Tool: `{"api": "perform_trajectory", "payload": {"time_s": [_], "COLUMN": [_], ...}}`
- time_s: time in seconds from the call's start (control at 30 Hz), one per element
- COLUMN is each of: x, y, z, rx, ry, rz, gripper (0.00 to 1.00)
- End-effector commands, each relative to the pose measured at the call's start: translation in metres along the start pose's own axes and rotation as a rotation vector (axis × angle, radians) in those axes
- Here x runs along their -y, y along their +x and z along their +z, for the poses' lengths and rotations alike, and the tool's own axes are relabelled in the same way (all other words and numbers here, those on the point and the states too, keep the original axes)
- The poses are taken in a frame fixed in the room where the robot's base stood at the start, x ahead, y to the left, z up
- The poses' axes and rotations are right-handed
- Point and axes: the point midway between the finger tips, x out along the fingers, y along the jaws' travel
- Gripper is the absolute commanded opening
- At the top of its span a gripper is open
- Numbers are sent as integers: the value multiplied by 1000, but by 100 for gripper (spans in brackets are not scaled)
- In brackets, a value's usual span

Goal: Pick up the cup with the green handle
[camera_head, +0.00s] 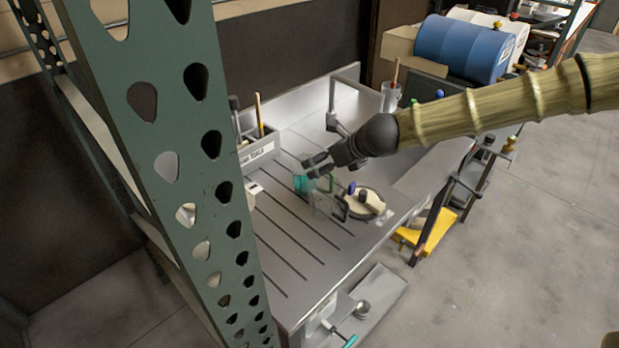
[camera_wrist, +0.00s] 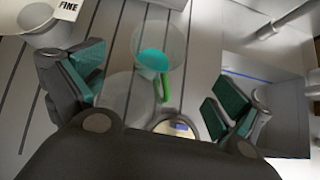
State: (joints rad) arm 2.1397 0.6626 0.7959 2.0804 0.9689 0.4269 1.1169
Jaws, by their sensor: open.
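A clear cup (camera_wrist: 160,50) with teal contents and a green handle (camera_wrist: 165,88) stands between and slightly beyond my fingers in the wrist view. In the head view its teal part (camera_head: 301,183) shows on the slotted bench, just below my fingertips. My gripper (camera_head: 313,166) is open and empty, with dark fingers and teal pads. In the wrist view my gripper (camera_wrist: 157,84) has one finger on each side of the cup. A second clear cup (camera_wrist: 127,98) appears beside it, closer to my palm. I cannot tell whether any finger touches a cup.
A round dish with a pale top (camera_head: 364,203) sits right of the cups on the bench (camera_head: 285,260). A holder (camera_head: 258,150) with upright tools stands behind left. A bent metal post (camera_head: 333,105) rises behind my gripper. A green perforated upright (camera_head: 180,130) fills the left foreground.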

Motion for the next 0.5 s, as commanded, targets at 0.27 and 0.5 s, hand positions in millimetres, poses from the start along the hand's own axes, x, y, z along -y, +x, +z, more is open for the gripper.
{"api": "perform_trajectory", "payload": {"time_s": [0.27,0.5], "x": [0,0], "y": [28,37], "z": [0,0], "rx": [-2,0], "ry": [2,1], "rz": [0,-1], "gripper": [100,100]}}
